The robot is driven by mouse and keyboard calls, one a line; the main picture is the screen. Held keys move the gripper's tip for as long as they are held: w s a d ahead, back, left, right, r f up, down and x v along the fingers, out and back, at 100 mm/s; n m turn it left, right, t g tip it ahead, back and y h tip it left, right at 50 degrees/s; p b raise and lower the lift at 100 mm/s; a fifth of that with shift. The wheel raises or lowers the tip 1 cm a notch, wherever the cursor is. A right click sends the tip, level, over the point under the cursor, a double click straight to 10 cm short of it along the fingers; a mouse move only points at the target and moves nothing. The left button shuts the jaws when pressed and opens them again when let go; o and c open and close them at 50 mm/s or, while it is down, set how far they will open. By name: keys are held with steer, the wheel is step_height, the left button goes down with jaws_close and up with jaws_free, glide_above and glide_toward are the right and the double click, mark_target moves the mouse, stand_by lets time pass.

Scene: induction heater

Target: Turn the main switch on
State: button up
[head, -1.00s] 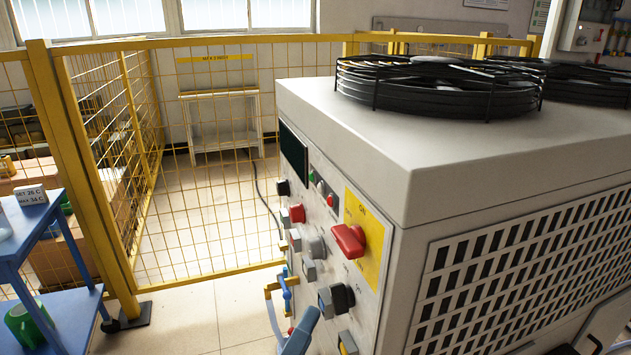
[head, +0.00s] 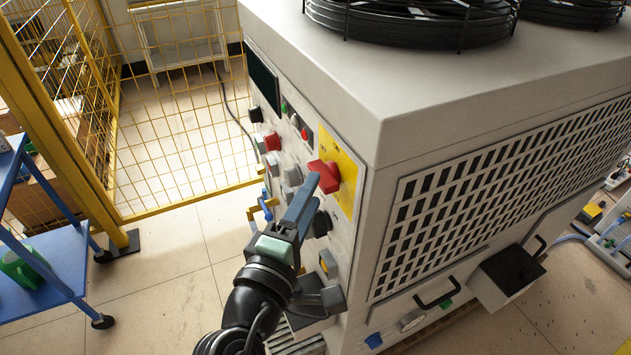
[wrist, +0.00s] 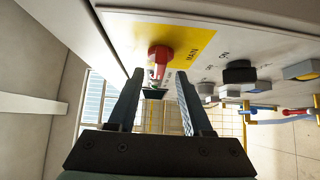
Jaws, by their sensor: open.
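The main switch is a red rotary handle (head: 325,176) on a yellow plate (head: 349,183) at the near edge of the machine's control panel. In the wrist view the red handle (wrist: 160,58) shows beyond and between my two fingers, on the yellow plate (wrist: 190,42). My gripper (head: 310,190) is open, with its fingers pointing at the switch from below and in front. In the wrist view my gripper (wrist: 160,85) has a clear gap between its fingers, with nothing held. In the head view one finger partly overlaps the handle's lower edge; I cannot tell whether they touch.
Other knobs and buttons, such as a red one (head: 271,141) and a black knob (head: 322,222), sit close by on the panel. Black fan guards (head: 410,20) top the machine. A yellow mesh fence (head: 185,130) and a blue cart (head: 50,300) stand left. Floor between is clear.

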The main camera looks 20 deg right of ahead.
mark_target(325, 175)
steer(key=shift+x, duration=1.5)
steer(key=shift+c, duration=0.3)
jaws_close()
